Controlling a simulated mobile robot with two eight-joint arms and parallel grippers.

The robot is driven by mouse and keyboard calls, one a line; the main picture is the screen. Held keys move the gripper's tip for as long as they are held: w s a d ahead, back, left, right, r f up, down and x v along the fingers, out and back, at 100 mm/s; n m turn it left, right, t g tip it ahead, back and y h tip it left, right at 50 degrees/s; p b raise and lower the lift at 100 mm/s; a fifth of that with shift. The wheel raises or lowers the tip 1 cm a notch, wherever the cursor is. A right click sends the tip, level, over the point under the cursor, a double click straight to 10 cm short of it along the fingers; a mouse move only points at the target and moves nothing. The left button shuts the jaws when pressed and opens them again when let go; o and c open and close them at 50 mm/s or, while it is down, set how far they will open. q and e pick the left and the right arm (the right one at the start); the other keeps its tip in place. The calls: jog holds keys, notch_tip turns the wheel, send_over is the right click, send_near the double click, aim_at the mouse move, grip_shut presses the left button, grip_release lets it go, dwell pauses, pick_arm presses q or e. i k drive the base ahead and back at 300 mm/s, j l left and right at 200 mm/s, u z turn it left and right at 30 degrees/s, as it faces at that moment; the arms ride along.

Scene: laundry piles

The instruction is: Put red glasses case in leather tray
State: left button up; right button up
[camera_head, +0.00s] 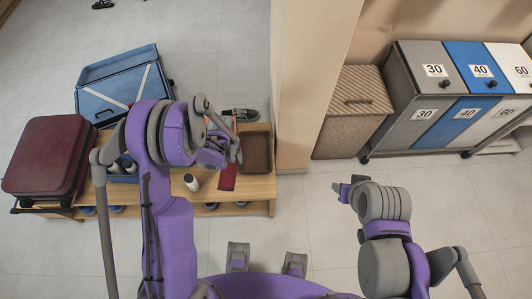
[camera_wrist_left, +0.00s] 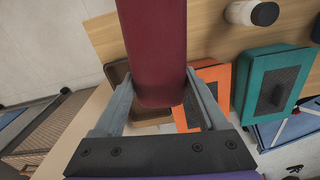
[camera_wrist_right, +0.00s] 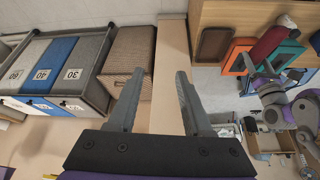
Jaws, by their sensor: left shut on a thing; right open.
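The red glasses case (camera_head: 228,178) hangs in my left gripper (camera_head: 230,160), above the wooden bench. In the left wrist view the case (camera_wrist_left: 153,50) is long and dark red, clamped between both fingers. The brown leather tray (camera_head: 257,152) lies at the bench's right end, just right of the case. In the left wrist view the tray (camera_wrist_left: 117,74) is partly hidden behind the case and a finger. The tray also shows in the right wrist view (camera_wrist_right: 213,45). My right gripper (camera_wrist_right: 158,90) is open and empty, away from the bench over the floor.
A white bottle (camera_head: 191,182) is on the bench (camera_head: 258,189). A wall corner (camera_head: 297,150) rises close right of the bench.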

aim_at(255, 154)
jog(key=l, duration=0.95)
jog(key=i+l, duration=0.1)
jog(key=i, duration=0.2)
jog(key=i+l, duration=0.1)
jog(key=i, duration=0.2)
jog(key=u, duration=0.05)
